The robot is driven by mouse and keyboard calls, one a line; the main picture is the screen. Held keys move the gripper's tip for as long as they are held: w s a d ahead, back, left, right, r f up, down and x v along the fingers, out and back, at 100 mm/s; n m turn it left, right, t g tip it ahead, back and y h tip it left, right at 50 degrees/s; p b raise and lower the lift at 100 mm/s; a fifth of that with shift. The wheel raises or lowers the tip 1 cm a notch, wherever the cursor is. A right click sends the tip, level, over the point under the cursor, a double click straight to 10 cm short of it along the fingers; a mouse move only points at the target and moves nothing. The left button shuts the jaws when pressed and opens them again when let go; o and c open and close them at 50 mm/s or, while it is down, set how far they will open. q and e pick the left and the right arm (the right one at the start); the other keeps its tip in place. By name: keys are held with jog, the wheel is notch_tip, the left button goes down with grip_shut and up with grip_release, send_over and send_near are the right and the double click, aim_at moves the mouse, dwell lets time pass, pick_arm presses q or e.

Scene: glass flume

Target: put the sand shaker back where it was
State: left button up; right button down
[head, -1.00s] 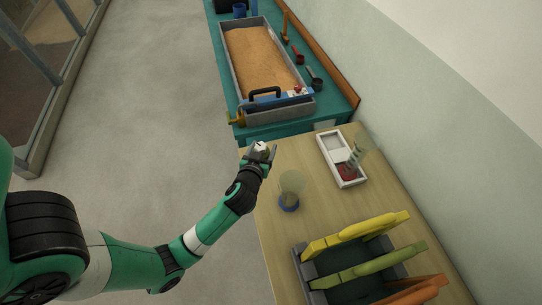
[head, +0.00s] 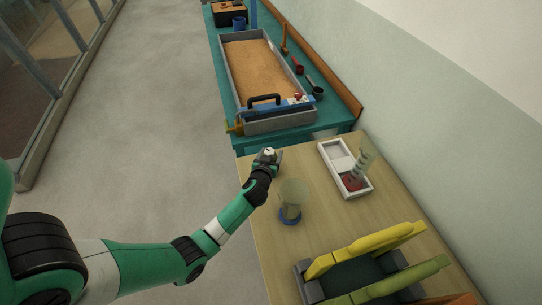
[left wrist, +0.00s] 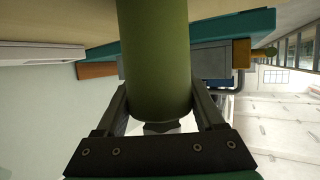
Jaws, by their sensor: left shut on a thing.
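My left gripper (head: 268,156) is over the far left part of the wooden table, near the teal bench. In the left wrist view, its two fingers (left wrist: 160,112) are shut on an olive-green cylinder (left wrist: 155,55), which I take to be the sand shaker. My right gripper is not in view.
A clear beaker (head: 292,194) with a blue base stands nearer on the wooden table (head: 265,225). A white tray (head: 331,148) with a red-based measuring cylinder (head: 361,164) lies to the right. Yellow and green pieces in a rack (head: 365,246) fill the near end. A sand-filled flume (head: 262,72) stands beyond.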

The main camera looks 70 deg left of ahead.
pick_arm(q)
jog(key=shift+f, duration=0.15)
jog(key=o, duration=1.5)
jog(key=shift+r, duration=0.4)
jog(key=p+v, duration=0.3)
jog(key=v, duration=0.9)
jog(key=shift+f, duration=0.2)
